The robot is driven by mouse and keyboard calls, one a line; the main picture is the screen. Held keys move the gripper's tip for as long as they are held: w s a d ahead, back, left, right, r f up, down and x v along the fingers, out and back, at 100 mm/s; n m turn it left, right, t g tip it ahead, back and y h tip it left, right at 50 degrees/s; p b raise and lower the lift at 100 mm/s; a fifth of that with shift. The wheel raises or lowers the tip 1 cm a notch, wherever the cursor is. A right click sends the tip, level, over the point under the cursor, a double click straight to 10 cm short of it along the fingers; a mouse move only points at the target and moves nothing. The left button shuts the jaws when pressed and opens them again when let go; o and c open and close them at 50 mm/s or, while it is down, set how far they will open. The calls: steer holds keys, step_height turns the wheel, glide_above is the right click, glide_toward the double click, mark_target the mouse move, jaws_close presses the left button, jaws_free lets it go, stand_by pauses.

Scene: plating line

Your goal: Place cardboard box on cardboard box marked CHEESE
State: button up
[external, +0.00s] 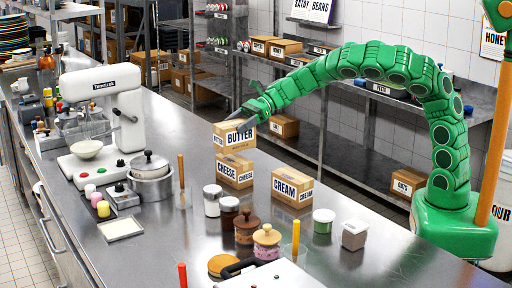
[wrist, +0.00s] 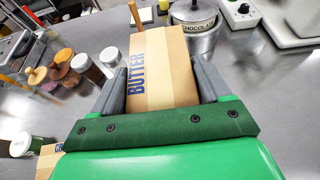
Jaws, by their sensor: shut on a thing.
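My green arm reaches over the steel counter from the right. My gripper (external: 240,117) is shut on a cardboard box marked BUTTER (external: 234,136). In the external view this box shows just above the cardboard box marked CHEESE (external: 234,172), which stands on the counter; I cannot tell whether the two touch. In the wrist view the BUTTER box (wrist: 160,70) sits between the two grey fingers of my gripper (wrist: 162,85). The CHEESE box is not visible in the wrist view, hidden behind the BUTTER box or my gripper.
A cardboard box marked CREAM (external: 292,187) stands right of the CHEESE box. Jars (external: 213,200) stand in front of it, and a lidded pot (external: 151,180) stands to the left. A white stand mixer (external: 108,110) is further left.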

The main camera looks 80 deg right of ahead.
mark_target(237, 133)
steer(key=shift+w+f, duration=0.15)
steer(key=shift+w+f, duration=0.1)
steer(key=shift+f, duration=1.5)
steer(key=shift+f, duration=0.1)
steer(key=o, duration=1.5)
steer(key=v, duration=1.2)
